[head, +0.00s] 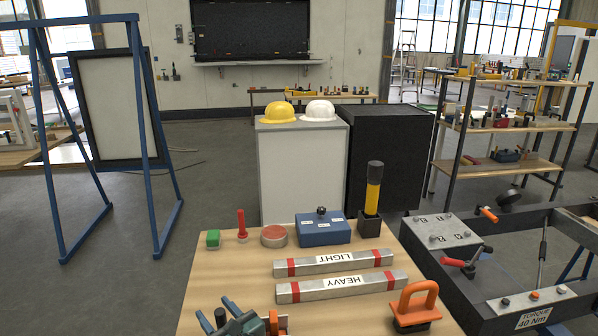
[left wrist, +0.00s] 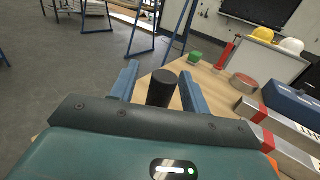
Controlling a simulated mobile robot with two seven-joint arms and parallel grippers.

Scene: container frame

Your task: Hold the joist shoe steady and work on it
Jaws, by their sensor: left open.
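My left gripper (head: 219,311) is low in the head view, over the near left part of the wooden table. Its two blue-grey fingers (left wrist: 158,70) stand apart in the left wrist view. A dark cylinder (left wrist: 162,90) shows between them, with a gap visible on each side; what it belongs to is hidden. A grey metal plate with bolts (head: 440,232) lies on the corner of the black frame (head: 464,291) at the right; I cannot tell whether it is the joist shoe. My gripper is well left of it. My right gripper is not in view.
The table (head: 199,283) holds bars marked LIGHT (head: 342,260) and HEAVY (head: 347,281), a blue box (head: 323,232), a yellow-black tool (head: 372,190) and an orange-handled block (head: 414,307). Red-handled clamps (head: 459,263) sit on the frame. Open floor lies left of the table.

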